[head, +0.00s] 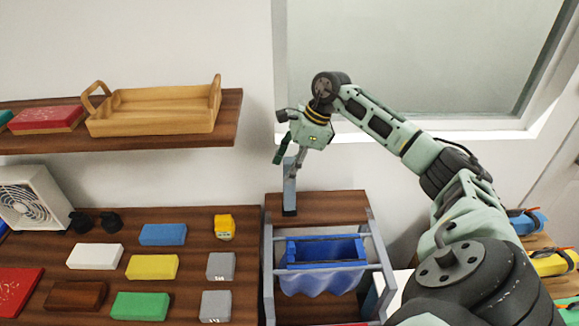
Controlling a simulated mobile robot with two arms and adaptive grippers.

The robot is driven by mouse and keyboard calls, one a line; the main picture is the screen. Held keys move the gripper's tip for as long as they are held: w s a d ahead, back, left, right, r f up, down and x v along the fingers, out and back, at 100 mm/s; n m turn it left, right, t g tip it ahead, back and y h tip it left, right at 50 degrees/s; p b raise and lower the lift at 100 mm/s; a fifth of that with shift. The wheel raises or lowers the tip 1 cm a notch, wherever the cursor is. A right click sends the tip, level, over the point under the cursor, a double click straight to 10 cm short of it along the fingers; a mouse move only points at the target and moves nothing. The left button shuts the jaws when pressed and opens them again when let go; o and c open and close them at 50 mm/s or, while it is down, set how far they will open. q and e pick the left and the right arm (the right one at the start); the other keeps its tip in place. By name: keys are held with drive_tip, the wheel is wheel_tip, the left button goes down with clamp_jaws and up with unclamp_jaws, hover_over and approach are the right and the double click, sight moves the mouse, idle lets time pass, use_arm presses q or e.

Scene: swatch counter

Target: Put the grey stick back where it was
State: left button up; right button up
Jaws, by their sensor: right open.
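A grey upright bar (289,188), which looks like the grey stick, stands nearly vertical at the left part of a wooden board (335,205). Its lower end is dark and appears to meet the board; I cannot tell for sure that it touches. My right gripper (285,146) is at the bar's upper end, with its jaws open. Its fingers partly hide the top of the bar, and I cannot tell whether they touch it. My left gripper is not in view.
A blue bin (322,280) hangs in a grey-railed rack before the board. Several coloured blocks, including a yellow one (152,267) and a grey one (220,266), lie on the left counter. A wooden tray (150,110) sits on the upper shelf (190,137).

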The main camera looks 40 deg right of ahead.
drive_tip(key=b+v, duration=0.2)
drive_tip(key=v, duration=1)
drive_tip(key=shift+f, duration=0.1)
